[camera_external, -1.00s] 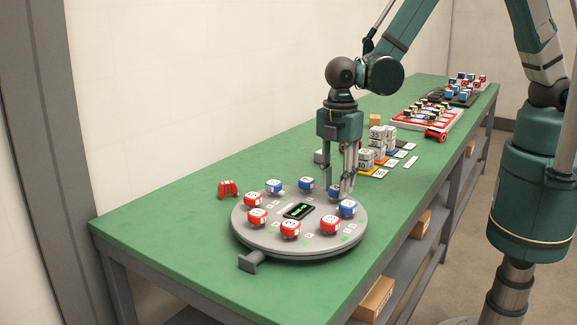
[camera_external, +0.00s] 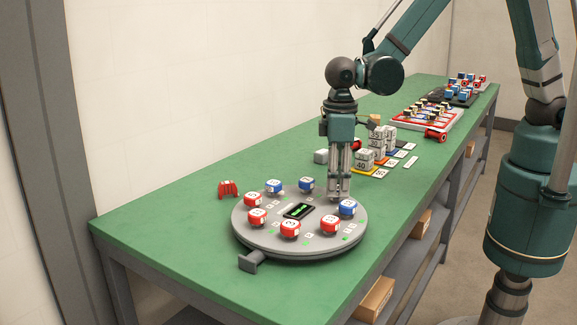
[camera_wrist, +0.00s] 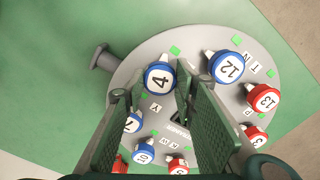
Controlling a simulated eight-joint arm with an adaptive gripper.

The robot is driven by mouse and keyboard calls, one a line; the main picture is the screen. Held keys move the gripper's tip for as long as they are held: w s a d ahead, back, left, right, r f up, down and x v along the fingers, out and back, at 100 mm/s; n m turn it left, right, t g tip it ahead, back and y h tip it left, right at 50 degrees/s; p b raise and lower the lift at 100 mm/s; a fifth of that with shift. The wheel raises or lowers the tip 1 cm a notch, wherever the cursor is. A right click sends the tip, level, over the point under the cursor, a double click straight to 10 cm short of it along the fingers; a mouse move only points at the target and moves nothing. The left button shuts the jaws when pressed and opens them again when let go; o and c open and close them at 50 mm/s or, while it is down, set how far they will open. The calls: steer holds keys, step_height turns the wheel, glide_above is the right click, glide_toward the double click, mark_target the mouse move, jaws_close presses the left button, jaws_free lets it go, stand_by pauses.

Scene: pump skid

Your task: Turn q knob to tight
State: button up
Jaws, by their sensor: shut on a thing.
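A round grey dial plate (camera_external: 262,240) lies on the table with a ring of red and blue numbered knobs and a small dark display (camera_external: 299,211). In the wrist view a blue knob with the number 4 (camera_wrist: 159,77) sits between my fingertips. My gripper (camera_external: 338,197) points down at the plate's far right edge and is shut on this knob. My fingers hide the knob in the external view. In the wrist view my gripper (camera_wrist: 160,84) shows one finger on each side of it. A small white letter tag lies beside it; I cannot read it surely.
A blue knob 12 (camera_wrist: 229,67) and a red knob 13 (camera_wrist: 264,98) stand close on the right. A blue knob (camera_external: 347,207) is beside my fingers. Grey numbered blocks (camera_external: 364,159) stand behind. The green table's left front is mostly clear.

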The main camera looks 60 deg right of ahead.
steer(key=m+b, duration=0.1)
steer(key=m, duration=0.2)
steer(key=shift+m, duration=0.3)
stand_by(0.4)
steer(key=o, duration=0.9)
steer(key=shift+r, duration=0.1)
step_height(320, 180, up, 12)
stand_by(0.4)
steer(key=shift+d, duration=0.15)
